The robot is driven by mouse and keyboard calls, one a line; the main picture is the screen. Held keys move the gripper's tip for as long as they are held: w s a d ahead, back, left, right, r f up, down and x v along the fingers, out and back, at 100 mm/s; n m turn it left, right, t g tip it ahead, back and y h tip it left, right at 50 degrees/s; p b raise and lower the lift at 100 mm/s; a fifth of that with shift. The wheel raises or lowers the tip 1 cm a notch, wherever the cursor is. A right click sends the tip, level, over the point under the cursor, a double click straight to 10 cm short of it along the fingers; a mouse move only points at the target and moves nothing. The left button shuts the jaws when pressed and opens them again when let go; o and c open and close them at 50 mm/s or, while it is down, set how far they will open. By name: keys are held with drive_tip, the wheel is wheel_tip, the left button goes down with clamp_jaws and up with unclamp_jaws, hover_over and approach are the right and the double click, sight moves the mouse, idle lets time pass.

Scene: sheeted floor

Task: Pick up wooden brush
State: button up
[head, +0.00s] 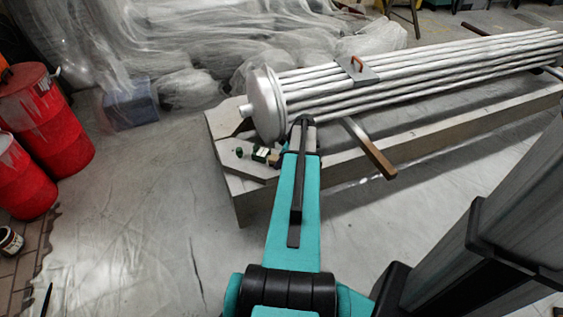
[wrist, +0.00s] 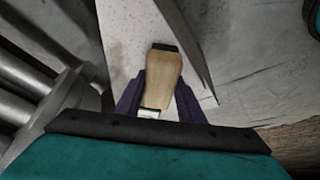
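The wooden brush (wrist: 162,75) shows in the wrist view as a tan wooden piece with a dark far end and a pale, metal-like part near the palm. The two dark purple fingers of my gripper (wrist: 161,88) stand one on each side of it, close to its edges. I cannot tell whether they press on it. In the head view my gripper is hidden behind my arm, at the near end of the pipe bundle. A small brown patch beside my arm may be the brush, but it is too small to tell.
A metal pipe bundle (head: 430,72) with a round end plate (head: 266,105) lies on a pale beam frame (head: 440,131). Small green and dark items (head: 261,154) sit on its corner. Red drums (head: 40,115) stand at left. The sheeted floor (head: 140,220) between is open.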

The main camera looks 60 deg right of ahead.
drive_tip(key=c, duration=0.5)
drive_tip(key=shift+c, duration=0.2)
drive_tip(key=shift+r+p, duration=0.3)
drive_tip(key=shift+r, duration=0.4)
drive_tip(key=v, duration=0.3)
drive_tip(key=shift+w+a+p, duration=0.1)
drive_tip(key=shift+w+p, duration=0.15)
drive_tip(key=shift+p, duration=0.1)
drive_tip(key=s+d, duration=0.2)
drive_tip(key=s, duration=0.5)
drive_tip(key=s+d+r+p, duration=0.1)
drive_tip(key=s, duration=0.7)
drive_tip(key=shift+d+r, duration=0.15)
drive_tip(key=shift+d, duration=0.2)
